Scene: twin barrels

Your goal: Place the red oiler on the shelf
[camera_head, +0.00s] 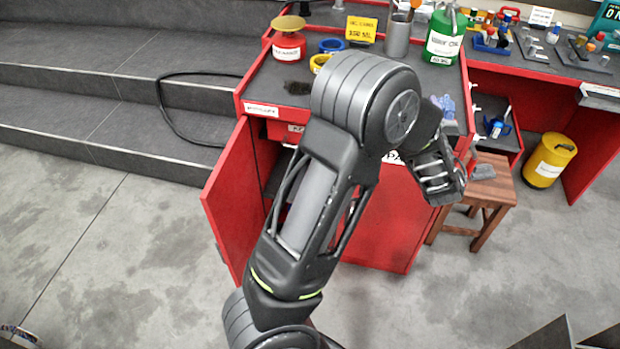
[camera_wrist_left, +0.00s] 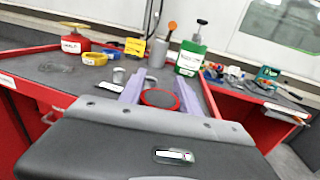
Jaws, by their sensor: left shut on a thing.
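My left gripper (camera_wrist_left: 160,92) has its pale purple fingers shut on a round red thing with a dark flat face (camera_wrist_left: 160,98), apparently the red oiler. Only this end of it shows, and the wrist hides the rest. In the head view my left arm crosses the red cabinet, and the fingertips (camera_head: 446,104) show by the right edge of its top; the held thing is hidden there. The cabinet's left door (camera_head: 232,205) stands open. Its inside is mostly hidden behind my arm, so I cannot make out a shelf clearly. My right gripper is out of view.
On the cabinet top stand a red can with a gold lid (camera_head: 288,45), blue and yellow rings, a grey cup (camera_head: 397,36) and a green can (camera_head: 443,38). A wooden stool (camera_head: 485,192) and a yellow can (camera_head: 549,160) stand to the right. Steps rise at left; the floor in front is clear.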

